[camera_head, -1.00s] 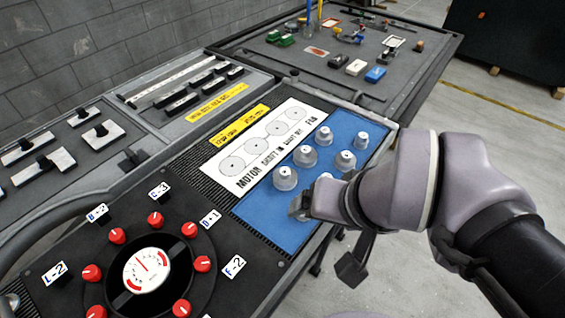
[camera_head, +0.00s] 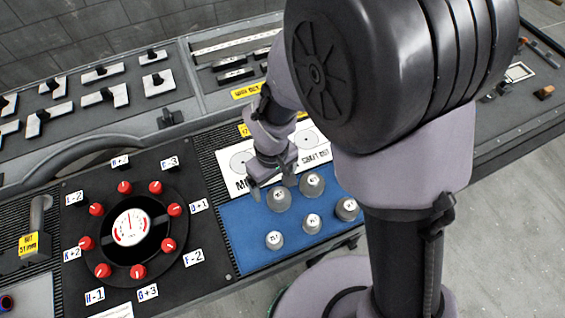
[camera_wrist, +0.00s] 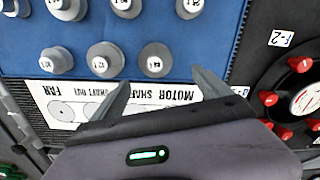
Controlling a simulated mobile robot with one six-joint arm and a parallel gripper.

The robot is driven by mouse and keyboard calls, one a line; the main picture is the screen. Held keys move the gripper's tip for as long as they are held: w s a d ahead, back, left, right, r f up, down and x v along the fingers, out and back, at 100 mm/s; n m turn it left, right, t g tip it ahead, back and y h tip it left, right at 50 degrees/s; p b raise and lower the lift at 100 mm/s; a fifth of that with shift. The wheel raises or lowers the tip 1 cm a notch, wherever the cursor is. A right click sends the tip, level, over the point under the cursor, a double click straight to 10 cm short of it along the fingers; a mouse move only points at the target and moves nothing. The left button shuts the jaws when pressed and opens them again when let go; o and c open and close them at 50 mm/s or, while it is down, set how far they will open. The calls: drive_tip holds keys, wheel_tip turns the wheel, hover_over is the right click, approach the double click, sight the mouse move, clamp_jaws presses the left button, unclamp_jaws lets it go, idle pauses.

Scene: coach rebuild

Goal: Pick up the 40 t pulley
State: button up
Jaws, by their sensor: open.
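Several grey, stepped, cone-like pulleys stand on a blue mat (camera_head: 240,222). They show in the head view, one at the left of the back row (camera_head: 279,200) and one to its right (camera_head: 312,185). The wrist view shows them from above, with a near row including one pulley (camera_wrist: 154,62) lying in line with the gap between my fingertips. Their top labels are too small to read, so I cannot tell which is the 40 t pulley. My gripper (camera_head: 272,182) is open and empty, beside the back row over the white strip. Its two fingers also show in the wrist view (camera_wrist: 160,80).
A white printed strip (camera_wrist: 60,108) with circles lies along the mat. A black panel with red knobs (camera_head: 124,188) and a dial stands left of the mat. My arm hides part of the mat's right side. Another tabletop with small items (camera_head: 520,72) is at the right.

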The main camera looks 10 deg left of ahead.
sight(279, 194)
wheel_tip(279, 194, down, 3)
drive_tip(key=shift+r, duration=0.15)
drive_tip(key=f+b, duration=0.1)
drive_tip(key=f, duration=0.1)
drive_tip(key=d+f+b, duration=0.1)
drive_tip(key=f, duration=0.1)
drive_tip(key=shift+d+f+b, duration=0.15)
drive_tip(key=shift+f+b, duration=0.15)
drive_tip(key=shift+b, duration=0.05)
drive_tip(key=shift+f, duration=0.25)
drive_tip(key=shift+r, duration=0.1)
drive_tip(key=c, duration=1.7)
